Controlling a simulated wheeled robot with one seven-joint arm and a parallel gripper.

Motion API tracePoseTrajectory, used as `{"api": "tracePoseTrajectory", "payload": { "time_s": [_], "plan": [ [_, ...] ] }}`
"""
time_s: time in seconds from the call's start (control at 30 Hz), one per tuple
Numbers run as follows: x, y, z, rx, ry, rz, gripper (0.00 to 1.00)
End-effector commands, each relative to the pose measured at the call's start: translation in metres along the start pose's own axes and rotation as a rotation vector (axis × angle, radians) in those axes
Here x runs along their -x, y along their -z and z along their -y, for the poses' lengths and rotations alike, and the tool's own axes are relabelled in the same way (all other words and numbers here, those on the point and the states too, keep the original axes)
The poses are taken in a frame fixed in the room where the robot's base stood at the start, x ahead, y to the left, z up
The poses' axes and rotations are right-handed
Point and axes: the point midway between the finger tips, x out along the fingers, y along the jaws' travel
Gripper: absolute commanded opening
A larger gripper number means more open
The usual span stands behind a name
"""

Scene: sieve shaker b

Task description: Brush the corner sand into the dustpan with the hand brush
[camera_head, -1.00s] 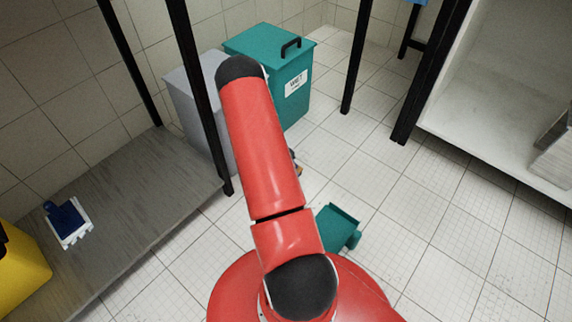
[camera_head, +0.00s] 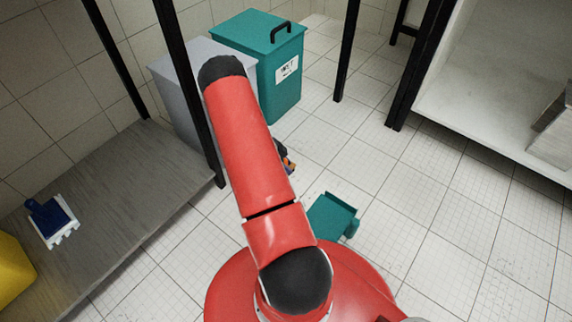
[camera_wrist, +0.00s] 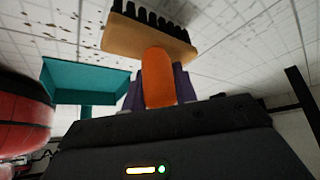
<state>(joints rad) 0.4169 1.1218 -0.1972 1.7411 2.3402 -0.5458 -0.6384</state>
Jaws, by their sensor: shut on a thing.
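The hand brush (camera_wrist: 150,42) has a wooden head, dark bristles and an orange handle. In the wrist view my gripper (camera_wrist: 160,88) is shut on the handle, one finger on each side, bristles facing away. In the head view my arm hides most of the gripper and brush; only a small orange and dark bit shows beside the forearm. The teal dustpan (camera_head: 331,217) lies on the floor just right of my arm; it also shows in the wrist view (camera_wrist: 85,77), left of the brush and apart from it. Dark sand specks (camera_wrist: 88,24) lie scattered on the floor in the wrist view, beyond the dustpan.
A teal lidded bin (camera_head: 275,85) and a grey bin (camera_head: 185,90) stand at the back. A grey low shelf (camera_head: 130,190) with black posts is at left, holding a blue-and-white brush (camera_head: 50,220). A white shelf (camera_head: 480,110) is at right. Tiled floor between is open.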

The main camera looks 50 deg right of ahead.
Motion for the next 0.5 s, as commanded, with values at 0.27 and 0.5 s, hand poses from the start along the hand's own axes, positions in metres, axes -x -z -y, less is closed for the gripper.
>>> {"api": "tracePoseTrajectory", "payload": {
  "time_s": [0.27,0.5],
  "plan": [
    [0.0054,0.0024,0.0001,0.0,0.001,0.0,0.08],
    [0.003,0.001,-0.0001,0.0,0.0,0.0,0.08]
  ]
}}
